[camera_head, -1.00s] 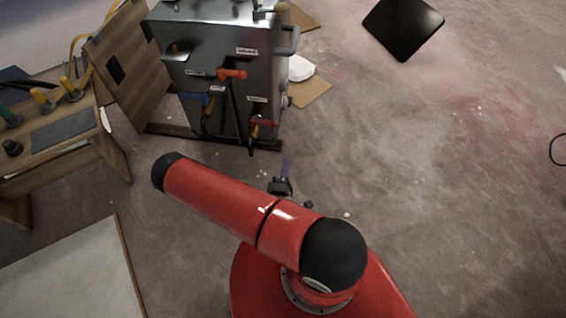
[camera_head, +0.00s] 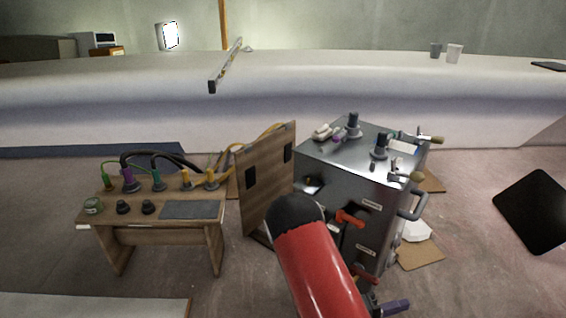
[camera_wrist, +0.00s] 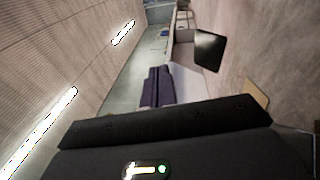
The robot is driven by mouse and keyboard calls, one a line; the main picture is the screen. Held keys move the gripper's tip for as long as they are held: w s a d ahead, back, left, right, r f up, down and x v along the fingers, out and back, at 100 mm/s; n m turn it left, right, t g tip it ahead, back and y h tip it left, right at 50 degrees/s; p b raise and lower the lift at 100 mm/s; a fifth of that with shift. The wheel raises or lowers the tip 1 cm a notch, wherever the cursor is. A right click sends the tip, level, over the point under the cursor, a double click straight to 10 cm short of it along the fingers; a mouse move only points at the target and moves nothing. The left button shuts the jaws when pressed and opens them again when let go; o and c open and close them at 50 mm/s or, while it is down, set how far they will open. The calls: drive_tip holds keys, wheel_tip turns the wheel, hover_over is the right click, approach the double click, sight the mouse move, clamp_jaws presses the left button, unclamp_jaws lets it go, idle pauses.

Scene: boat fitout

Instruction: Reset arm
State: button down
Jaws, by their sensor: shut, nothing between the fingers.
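My red arm with its black rounded joint rises from the bottom middle of the head view, in front of the grey metal cabinet. My gripper (camera_head: 395,307) shows as a small purple tip at the bottom edge, right of the arm, low in front of the cabinet. In the wrist view its two purple fingers (camera_wrist: 158,86) lie side by side, closed together, with nothing held. The rest of the gripper is cut off or hidden in the head view.
A wooden bench (camera_head: 165,236) with cables stands left. A black panel (camera_head: 537,212) is at right, also in the wrist view (camera_wrist: 209,50). A white hull (camera_head: 330,85) spans the back.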

drive_tip(key=s+a+r+m+g+y+p, duration=0.1)
drive_tip(key=s+a+r+m+g+y, duration=0.2)
drive_tip(key=s+r+m+g+y, duration=0.65)
drive_tip(key=s+a+r+n+t+y, duration=0.1)
drive_tip(key=a+r+n+t+y, duration=0.2)
drive_tip(key=r, duration=0.6)
drive_tip(key=s+a+r+n+t+y+p, duration=0.1)
drive_tip(key=a+r+n+t+y, duration=0.3)
drive_tip(key=a+r+t+y, duration=0.3)
drive_tip(key=shift+r+t, duration=0.85)
drive_tip(key=shift+t, duration=0.2)
